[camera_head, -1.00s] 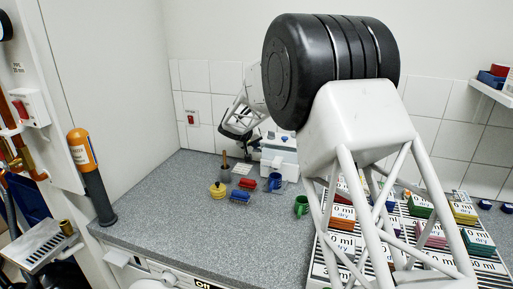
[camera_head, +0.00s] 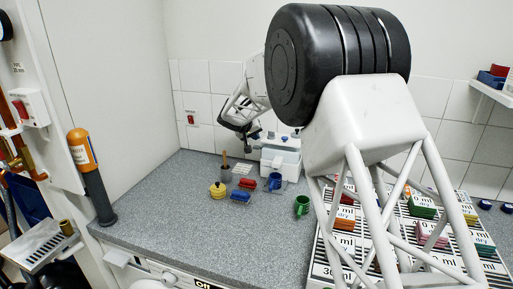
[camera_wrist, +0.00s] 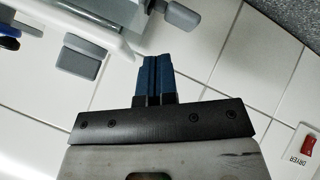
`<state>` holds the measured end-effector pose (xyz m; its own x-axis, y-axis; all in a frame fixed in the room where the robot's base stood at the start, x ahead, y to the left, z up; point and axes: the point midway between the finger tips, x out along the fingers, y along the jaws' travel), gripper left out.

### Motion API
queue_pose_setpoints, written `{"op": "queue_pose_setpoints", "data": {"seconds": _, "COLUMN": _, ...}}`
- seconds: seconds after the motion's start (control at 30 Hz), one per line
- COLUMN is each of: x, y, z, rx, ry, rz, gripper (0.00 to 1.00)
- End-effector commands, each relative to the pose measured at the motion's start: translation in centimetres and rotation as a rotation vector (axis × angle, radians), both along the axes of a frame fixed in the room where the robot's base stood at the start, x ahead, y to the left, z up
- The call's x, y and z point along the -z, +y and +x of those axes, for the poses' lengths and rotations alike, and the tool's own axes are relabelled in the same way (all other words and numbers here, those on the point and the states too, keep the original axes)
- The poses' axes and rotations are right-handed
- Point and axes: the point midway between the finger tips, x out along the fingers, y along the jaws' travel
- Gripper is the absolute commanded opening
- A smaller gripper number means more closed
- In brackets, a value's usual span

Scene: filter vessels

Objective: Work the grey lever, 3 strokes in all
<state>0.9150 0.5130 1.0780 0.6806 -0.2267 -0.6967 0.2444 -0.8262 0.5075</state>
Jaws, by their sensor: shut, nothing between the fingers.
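A white device (camera_head: 281,157) stands at the back of the counter against the tiled wall. Its body shows in part at the top left of the wrist view. In that view a grey block (camera_wrist: 82,58) sits left of my gripper, and a grey rounded piece (camera_wrist: 183,18) lies above and right of the fingertips. I cannot tell for sure which one is the grey lever. My gripper (camera_wrist: 158,62) has its blue fingers shut together and empty, with a visible gap to both grey pieces. In the head view it is small and dark, left of the device.
A yellow pot (camera_head: 217,190), a blue mug (camera_head: 276,181), a green mug (camera_head: 301,206) and red and blue blocks stand on the counter in front. A slatted rack (camera_head: 328,268) with labelled coloured stacks is at the right.

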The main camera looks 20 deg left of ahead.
Motion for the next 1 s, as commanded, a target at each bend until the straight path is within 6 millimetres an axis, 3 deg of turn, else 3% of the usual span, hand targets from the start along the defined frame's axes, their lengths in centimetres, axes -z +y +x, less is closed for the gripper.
{"op": "queue_pose_setpoints", "data": {"seconds": 0.43, "x": -3.1, "y": 0.0, "z": 0.0, "rx": 0.000, "ry": -0.001, "rz": 0.001, "gripper": 0.00}}
{"op": "queue_pose_setpoints", "data": {"seconds": 1.0, "x": -3.3, "y": 0.0, "z": 0.0, "rx": 0.001, "ry": 0.000, "rz": 0.001, "gripper": 0.00}}
